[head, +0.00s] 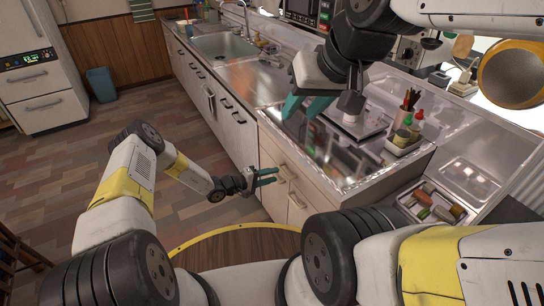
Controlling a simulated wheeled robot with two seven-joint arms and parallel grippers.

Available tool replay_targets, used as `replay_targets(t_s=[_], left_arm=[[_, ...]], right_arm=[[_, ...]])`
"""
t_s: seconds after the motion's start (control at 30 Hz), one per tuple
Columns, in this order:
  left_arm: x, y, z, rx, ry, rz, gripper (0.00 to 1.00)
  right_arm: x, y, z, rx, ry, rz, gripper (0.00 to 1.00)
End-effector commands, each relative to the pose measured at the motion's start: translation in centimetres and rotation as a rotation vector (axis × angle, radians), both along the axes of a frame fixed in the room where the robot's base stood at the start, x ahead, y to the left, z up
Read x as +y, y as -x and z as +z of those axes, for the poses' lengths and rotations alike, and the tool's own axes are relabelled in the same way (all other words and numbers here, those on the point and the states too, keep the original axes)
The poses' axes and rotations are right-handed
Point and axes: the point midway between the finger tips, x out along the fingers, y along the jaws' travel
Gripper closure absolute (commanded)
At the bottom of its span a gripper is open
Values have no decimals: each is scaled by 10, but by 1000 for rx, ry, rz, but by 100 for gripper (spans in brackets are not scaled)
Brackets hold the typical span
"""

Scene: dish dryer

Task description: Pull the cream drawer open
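The cream drawer (272,151) is in the cabinet front under the near end of the counter. It looks shut, with its face flush with the cabinet. A pale handle (287,173) shows on its front. My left gripper (271,176) is in front of the drawer, just left of the handle. Its two teal fingers are apart with nothing between them, pointing toward the handle. I cannot tell if they touch it. My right gripper (304,106) is above the dark glossy countertop, its teal fingers apart and empty.
A caddy with bottles (403,138) stands on the counter at right. A tray of small items (434,204) is nearer on the right. The sink (224,46) is farther back. A blue bin (101,84) stands at far left. The floor left of the cabinets is clear.

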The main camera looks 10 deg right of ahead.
Motion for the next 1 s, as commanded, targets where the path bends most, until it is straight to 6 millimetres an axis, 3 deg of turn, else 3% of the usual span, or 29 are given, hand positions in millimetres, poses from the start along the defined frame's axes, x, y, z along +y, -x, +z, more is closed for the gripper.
replay_targets(t_s=[0.1, 0.3, 0.63, 0.8, 1.0], left_arm=[[-19, -6, -5, 0, -1, -2, 65], [-38, -13, -8, -1, 0, -2, 65], [-42, -15, -9, 1, 0, -1, 65], [-42, -15, -9, 1, 0, -1, 98], [-41, -15, -9, 1, -1, -1, 100]], right_arm=[[0, 0, 0, 0, 0, 0, 64], [0, 0, 0, 0, 0, 0, 64], [0, 0, 0, 0, 0, 0, 64], [0, 0, 0, 0, 0, 0, 64], [0, 0, 0, 0, 0, 0, 64]])
